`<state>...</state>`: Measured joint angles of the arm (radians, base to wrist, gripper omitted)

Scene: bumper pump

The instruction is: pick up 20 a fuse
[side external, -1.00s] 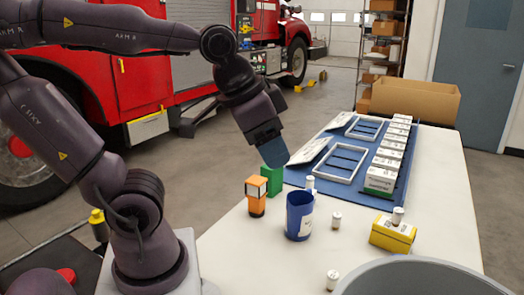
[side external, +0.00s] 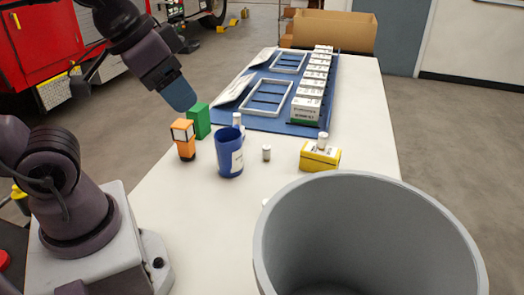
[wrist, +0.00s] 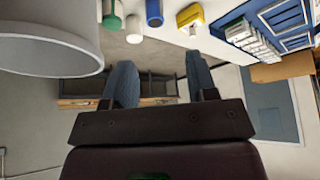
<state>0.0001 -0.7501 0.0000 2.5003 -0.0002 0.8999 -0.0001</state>
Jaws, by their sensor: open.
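The fuses look like small white cylinders; I cannot read their ratings. In the side view one (side external: 266,152) stands right of the blue cup (side external: 229,155), one (side external: 322,140) is on the yellow box (side external: 319,157), and one (side external: 237,119) shows behind the cup. Another (side external: 265,202) is mostly hidden by the grey bin. My gripper (side external: 182,97) is above and left of the green block (side external: 198,121), apart from the fuses. In the wrist view its fingers (wrist: 160,85) are apart and empty. A green-ended piece (wrist: 111,21) and a white cylinder (wrist: 133,29) show beyond.
The large grey bin (side external: 275,235) fills the side view's lower right. An orange block (side external: 184,140) stands near the cup. A blue mat (side external: 262,122) holds white frames and a row of white boxes. A cardboard box (side external: 335,30) is at the back.

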